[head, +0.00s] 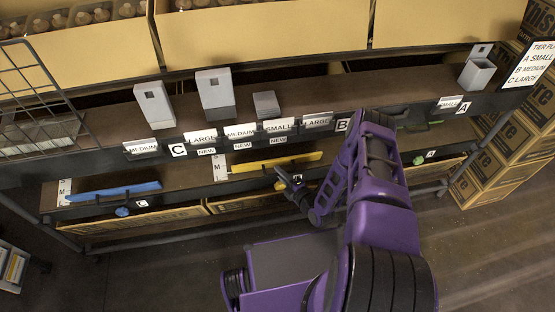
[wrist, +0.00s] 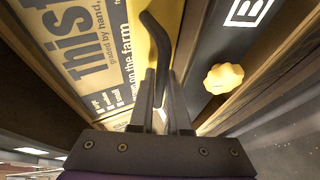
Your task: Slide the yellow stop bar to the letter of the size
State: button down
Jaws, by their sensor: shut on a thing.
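The yellow stop bar (head: 278,162) lies along the lower shelf, in the middle bay. A white letter plate (head: 221,168) stands near its left end; I read an M on it, the other marks are unclear. My gripper (head: 281,174) is at the front of the yellow bar, near its middle. In the wrist view its fingers (wrist: 163,88) are shut on a dark curved handle (wrist: 155,35). A yellow knob (wrist: 224,78) shows to the right of the fingers, apart from them. The bar's far side is hidden in the wrist view.
A blue bar (head: 113,192) lies in the left bay and a green bar (head: 424,127) in the right one. The upper shelf edge carries size cards and grey holders (head: 154,104). A tier plan sign (head: 530,64) reads A small, B medium, C large.

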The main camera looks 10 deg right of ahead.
jog(key=shift+s+f, duration=0.2)
jog(key=shift+s, duration=0.45)
jog(key=c, duration=0.9)
grip_release()
jog(key=shift+s+d, duration=0.1)
